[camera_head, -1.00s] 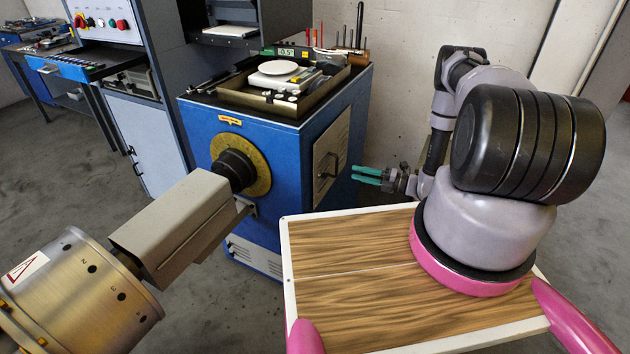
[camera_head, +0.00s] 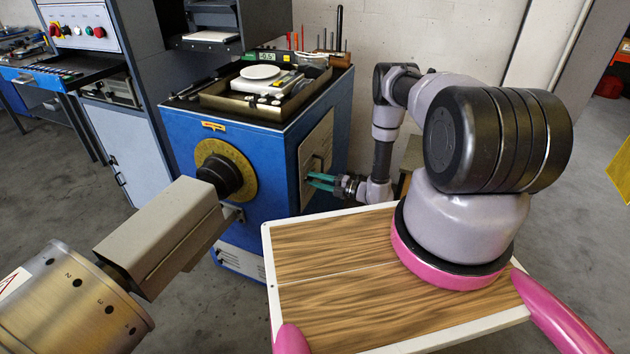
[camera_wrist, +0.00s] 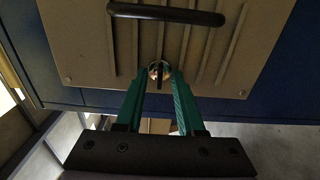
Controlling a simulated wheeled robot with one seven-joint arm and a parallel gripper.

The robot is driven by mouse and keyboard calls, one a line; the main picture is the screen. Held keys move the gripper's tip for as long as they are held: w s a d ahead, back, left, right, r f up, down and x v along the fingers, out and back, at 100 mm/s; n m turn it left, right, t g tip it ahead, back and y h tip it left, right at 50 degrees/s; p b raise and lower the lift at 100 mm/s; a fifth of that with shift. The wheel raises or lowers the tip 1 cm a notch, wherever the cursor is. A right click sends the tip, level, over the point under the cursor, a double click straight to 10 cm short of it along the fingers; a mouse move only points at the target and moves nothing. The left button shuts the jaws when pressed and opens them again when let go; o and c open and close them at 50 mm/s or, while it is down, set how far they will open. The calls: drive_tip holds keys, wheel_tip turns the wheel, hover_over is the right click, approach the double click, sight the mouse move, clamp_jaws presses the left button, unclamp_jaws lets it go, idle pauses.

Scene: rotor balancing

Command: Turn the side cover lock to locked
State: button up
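The side cover (camera_head: 314,158) is a beige ribbed panel on the right side of the blue machine. In the wrist view the cover (camera_wrist: 90,60) fills the upper middle, with a dark bar handle (camera_wrist: 166,14) across it. The lock (camera_wrist: 159,71) is a small round metal piece with a dark upright bar, near the cover's edge. My gripper (camera_wrist: 158,86) has two green fingers, open, one on each side of the lock. I cannot tell whether they touch it. In the head view my gripper (camera_head: 320,181) is at the cover, and the lock is hidden or too small to see.
The blue machine (camera_head: 265,190) carries a tray (camera_head: 225,103) with a scale and weights on top. A metal rotor (camera_head: 75,310) is at the lower left. My wooden deck is in front. A yellow panel (camera_head: 620,170) shows at the far right, with clear floor before it.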

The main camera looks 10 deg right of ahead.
drive_tip(key=shift+w+a, duration=0.1)
clamp_jaws()
drive_tip(key=shift+n, duration=0.4)
drive_tip(key=n, duration=1.7)
idle(0.6)
